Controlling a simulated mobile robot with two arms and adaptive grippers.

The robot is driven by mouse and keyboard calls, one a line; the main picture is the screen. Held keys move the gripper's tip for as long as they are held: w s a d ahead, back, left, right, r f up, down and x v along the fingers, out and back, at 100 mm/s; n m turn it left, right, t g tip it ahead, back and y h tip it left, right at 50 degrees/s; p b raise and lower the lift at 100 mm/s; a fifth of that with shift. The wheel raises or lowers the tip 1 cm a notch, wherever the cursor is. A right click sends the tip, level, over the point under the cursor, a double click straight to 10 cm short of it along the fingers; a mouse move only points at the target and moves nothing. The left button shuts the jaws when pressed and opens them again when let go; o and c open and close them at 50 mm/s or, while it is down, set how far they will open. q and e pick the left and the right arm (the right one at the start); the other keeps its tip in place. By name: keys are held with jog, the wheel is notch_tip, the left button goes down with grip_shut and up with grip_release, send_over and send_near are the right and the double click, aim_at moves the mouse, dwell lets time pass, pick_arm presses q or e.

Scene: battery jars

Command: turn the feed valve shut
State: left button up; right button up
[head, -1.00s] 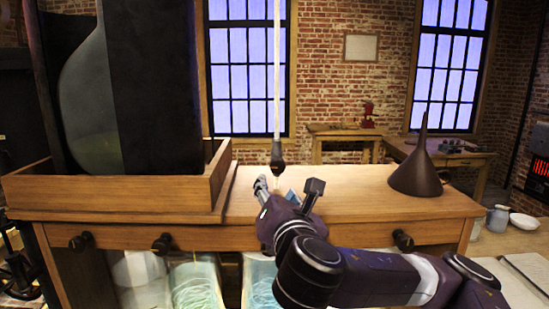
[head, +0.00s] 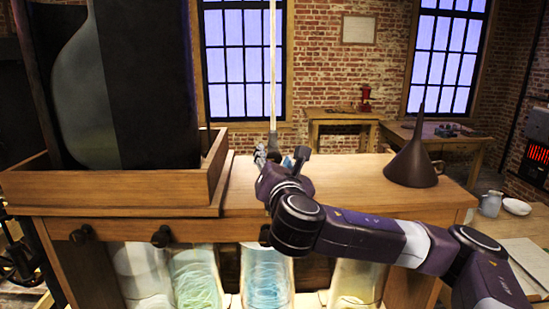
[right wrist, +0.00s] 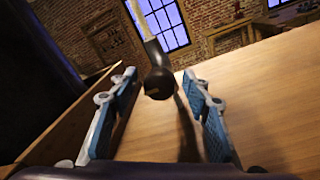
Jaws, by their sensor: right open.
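A dark, rounded fitting (head: 273,143) hangs at the lower end of a pale vertical rod or cord above the wooden bench top. I cannot tell if it is the feed valve. My right gripper (head: 280,158) is open and empty just in front of it in the head view, hiding its lower end. In the right wrist view the fitting (right wrist: 158,82) shows between the blue-padded fingertips of my right gripper (right wrist: 160,95), with gaps on both sides. Dark round knobs (head: 162,236) sit along the bench's front edge. My left gripper is not in view.
A wooden tray (head: 110,190) with a large glass vessel (head: 85,100) stands on the left. A dark funnel (head: 412,165) stands on the bench top at right. Several glass jars (head: 265,278) stand below. The bench top between tray and funnel is mostly clear.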

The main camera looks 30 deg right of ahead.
jog(key=shift+c, duration=0.7)
jog(key=c, duration=1)
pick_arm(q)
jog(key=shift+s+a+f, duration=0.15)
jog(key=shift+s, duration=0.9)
